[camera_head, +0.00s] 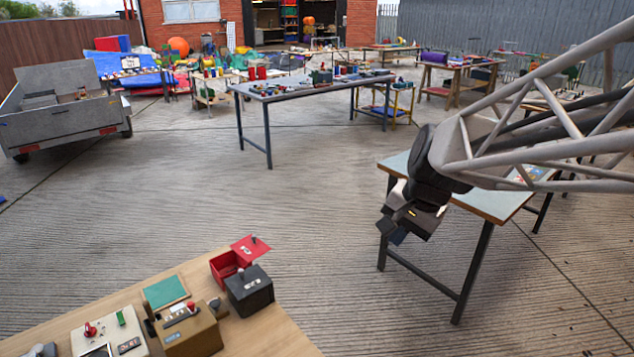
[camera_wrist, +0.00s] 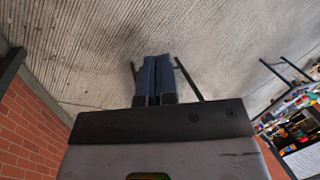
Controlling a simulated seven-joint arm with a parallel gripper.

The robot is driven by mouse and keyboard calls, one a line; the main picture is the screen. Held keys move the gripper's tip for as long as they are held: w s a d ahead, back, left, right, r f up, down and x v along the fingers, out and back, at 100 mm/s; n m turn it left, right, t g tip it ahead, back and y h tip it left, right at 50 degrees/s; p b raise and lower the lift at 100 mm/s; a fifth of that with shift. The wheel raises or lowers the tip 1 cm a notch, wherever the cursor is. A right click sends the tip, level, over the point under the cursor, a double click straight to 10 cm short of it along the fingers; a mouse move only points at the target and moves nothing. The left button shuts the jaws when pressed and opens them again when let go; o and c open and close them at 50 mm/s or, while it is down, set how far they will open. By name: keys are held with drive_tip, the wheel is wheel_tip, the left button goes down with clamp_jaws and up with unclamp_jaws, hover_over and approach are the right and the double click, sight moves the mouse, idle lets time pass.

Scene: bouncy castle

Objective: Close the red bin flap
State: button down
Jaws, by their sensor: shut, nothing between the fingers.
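A small red bin (camera_head: 226,265) stands on the wooden table at the bottom left of the head view. Its red flap (camera_head: 250,247) is raised, tilted up at the back right, with a small dark knob on it, and the bin's inside shows. My gripper (camera_head: 393,235) hangs in the air at the right, well away from the bin, in front of a grey-topped table. In the wrist view the two blue fingers (camera_wrist: 154,78) are together with nothing between them. The bin does not show in the wrist view.
A dark box (camera_head: 250,290) with a knob stands close in front of the bin. A tan box (camera_head: 190,330), a green panel (camera_head: 165,291) and a white panel with a red knob (camera_head: 108,335) share the wooden table (camera_head: 270,335). Open concrete floor lies between my gripper and this table.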

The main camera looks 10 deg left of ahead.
drive_tip(key=w+a+f+m+y, duration=0.1)
drive_tip(key=w+a+f+m, duration=0.25)
drive_tip(key=w+a, duration=0.5)
drive_tip(key=w+a+f+m+y, duration=0.25)
drive_tip(key=w+a+f, duration=0.25)
drive_tip(key=w, duration=0.7)
drive_tip(key=w+a+f+m+g+y, duration=0.1)
drive_tip(key=w+a+f+m, duration=0.6)
drive_tip(key=w+a+f, duration=0.6)
drive_tip(key=shift+x, duration=0.85)
drive_tip(key=shift+a, duration=0.15)
approach(256, 242)
wheel_tip(256, 242, down, 3)
drive_tip(key=shift+w+a+f, duration=0.1)
drive_tip(key=shift+a+f, duration=0.25)
drive_tip(key=shift+a, duration=0.45)
drive_tip(key=shift+a+f, duration=0.2)
drive_tip(key=shift+a, duration=0.7)
